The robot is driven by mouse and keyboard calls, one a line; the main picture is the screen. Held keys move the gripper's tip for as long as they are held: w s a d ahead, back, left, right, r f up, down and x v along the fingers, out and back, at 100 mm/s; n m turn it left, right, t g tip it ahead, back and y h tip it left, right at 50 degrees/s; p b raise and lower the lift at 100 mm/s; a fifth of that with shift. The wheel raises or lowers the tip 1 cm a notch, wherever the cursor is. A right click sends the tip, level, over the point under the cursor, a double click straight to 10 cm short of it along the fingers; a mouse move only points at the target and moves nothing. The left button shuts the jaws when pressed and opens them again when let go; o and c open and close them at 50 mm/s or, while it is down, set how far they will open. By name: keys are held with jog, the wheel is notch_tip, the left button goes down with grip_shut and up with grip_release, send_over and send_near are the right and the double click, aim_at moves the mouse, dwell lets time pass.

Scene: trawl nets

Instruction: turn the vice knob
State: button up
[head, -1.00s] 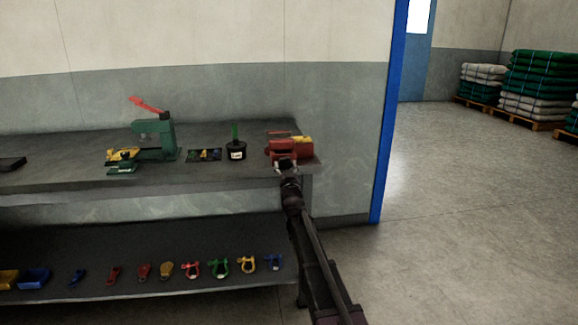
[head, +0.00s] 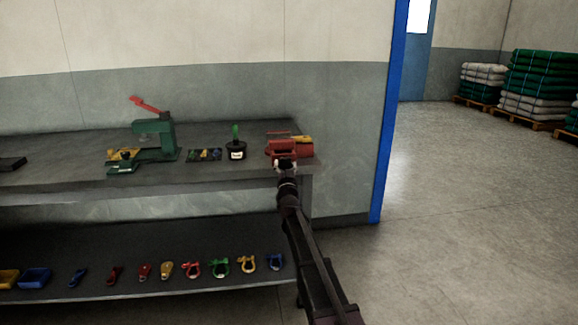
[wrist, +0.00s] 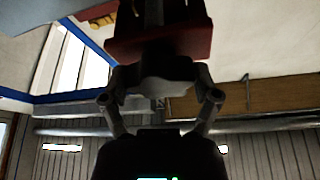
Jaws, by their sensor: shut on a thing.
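The red vice (head: 283,149) stands at the right end of the workbench, with a yellow-orange part at its back right. In the wrist view the red vice body (wrist: 190,42) fills the top middle. My gripper (head: 287,164) is at the vice's front. In the wrist view its two fingers close from both sides on the grey vice knob (wrist: 158,82), just below the red body. The knob's far side and its link to the vice are hidden. In the head view my gripper covers the knob, so its turn angle cannot be told.
On the workbench (head: 225,178), a black pot with a green top (head: 236,150) stands left of the vice, and a green press (head: 157,138) farther left. Several shackles lie on the lower shelf (head: 130,250). A blue door frame (head: 388,120) stands right; open floor lies beyond.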

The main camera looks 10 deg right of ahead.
jog(key=o, duration=1)
jog(key=shift+c, duration=0.2)
